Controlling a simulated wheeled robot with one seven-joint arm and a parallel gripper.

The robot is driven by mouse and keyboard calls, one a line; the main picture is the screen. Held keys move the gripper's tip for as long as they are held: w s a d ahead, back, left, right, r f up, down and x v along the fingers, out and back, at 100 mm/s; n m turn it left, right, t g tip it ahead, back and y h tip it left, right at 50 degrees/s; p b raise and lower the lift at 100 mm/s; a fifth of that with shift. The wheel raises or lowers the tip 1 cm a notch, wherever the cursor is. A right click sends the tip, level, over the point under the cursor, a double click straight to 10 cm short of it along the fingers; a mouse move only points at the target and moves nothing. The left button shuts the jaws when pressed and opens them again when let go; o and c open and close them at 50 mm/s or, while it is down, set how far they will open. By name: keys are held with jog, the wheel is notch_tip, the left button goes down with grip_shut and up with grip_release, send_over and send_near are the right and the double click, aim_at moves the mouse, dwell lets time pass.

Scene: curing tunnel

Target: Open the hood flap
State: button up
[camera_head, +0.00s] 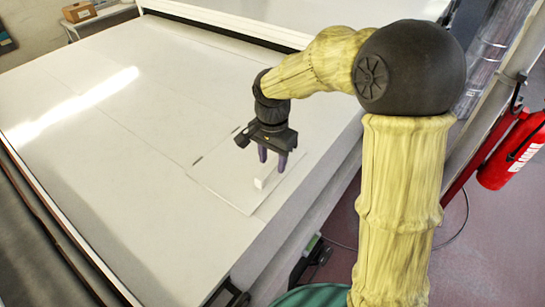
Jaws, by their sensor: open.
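The hood flap (226,184) is a pale rectangular panel in the large white hood top. It lies flat, or nearly flat, with the surface around it. Small dark marks, perhaps hinges, show along its far left edge. A white block-like handle (266,178) stands on the flap near its right side. My gripper (272,159) is open, its two purple fingers pointing down over the flap. The fingertips are just above and behind the handle in the picture. I cannot tell whether they touch it; no object shows between them.
The white hood top (90,150) stretches left, mostly bare. A raised white ledge (220,28) runs along the back, with a cardboard box (80,12) beyond. A red fire extinguisher (512,150) hangs at right. Open floor (480,235) lies on the right.

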grip_shut()
jog(key=shift+r, duration=0.1)
